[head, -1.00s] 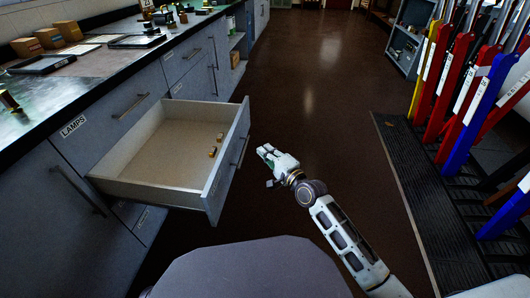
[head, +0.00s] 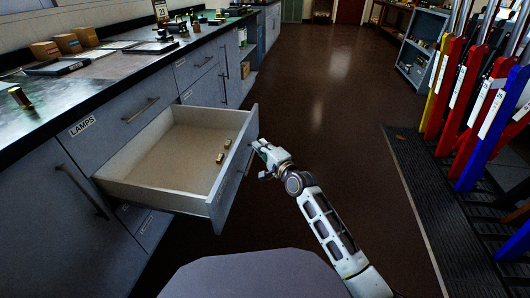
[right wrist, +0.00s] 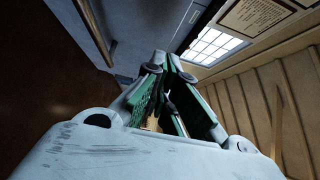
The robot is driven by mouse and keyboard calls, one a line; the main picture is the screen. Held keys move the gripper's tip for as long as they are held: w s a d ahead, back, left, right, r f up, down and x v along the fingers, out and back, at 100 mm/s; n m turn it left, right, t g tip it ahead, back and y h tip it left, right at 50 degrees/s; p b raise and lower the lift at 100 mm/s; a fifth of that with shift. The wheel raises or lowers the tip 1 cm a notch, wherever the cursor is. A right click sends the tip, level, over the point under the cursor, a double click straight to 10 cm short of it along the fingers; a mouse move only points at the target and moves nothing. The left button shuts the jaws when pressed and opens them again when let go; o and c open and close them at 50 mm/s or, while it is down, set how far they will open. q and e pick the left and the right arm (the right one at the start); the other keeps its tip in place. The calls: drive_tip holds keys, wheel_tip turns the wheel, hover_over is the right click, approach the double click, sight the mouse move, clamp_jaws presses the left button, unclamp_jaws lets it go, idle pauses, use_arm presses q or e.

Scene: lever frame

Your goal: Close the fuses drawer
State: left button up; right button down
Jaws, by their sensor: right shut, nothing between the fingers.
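The open drawer (head: 170,190) is pulled out of the grey cabinet below the worktop, under a drawer front labelled LAMPS (head: 82,127). Two small brass-coloured fuses (head: 223,151) lie inside it near its front panel (head: 236,172). My right gripper (head: 259,160) is shut and empty, close beside the outer face of that front panel. I cannot tell whether it touches the panel. In the right wrist view the fingers (right wrist: 165,80) come together with nothing between them. My left gripper is out of view.
The worktop (head: 90,95) holds boxes (head: 70,43), trays and small parts. Red, blue and yellow levers (head: 460,90) stand at the right on a dark ribbed platform (head: 425,195). The brown floor (head: 330,110) between is clear.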

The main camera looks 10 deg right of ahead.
sight(243, 137)
drive_tip(key=shift+w+a+b, duration=0.2)
drive_tip(key=shift+a, duration=0.45)
drive_tip(key=shift+w+a+b, duration=0.25)
drive_tip(key=shift+a, duration=0.4)
drive_tip(key=shift+w+a+b, duration=0.2)
drive_tip(key=shift+a, duration=0.45)
drive_tip(key=shift+a, duration=0.1)
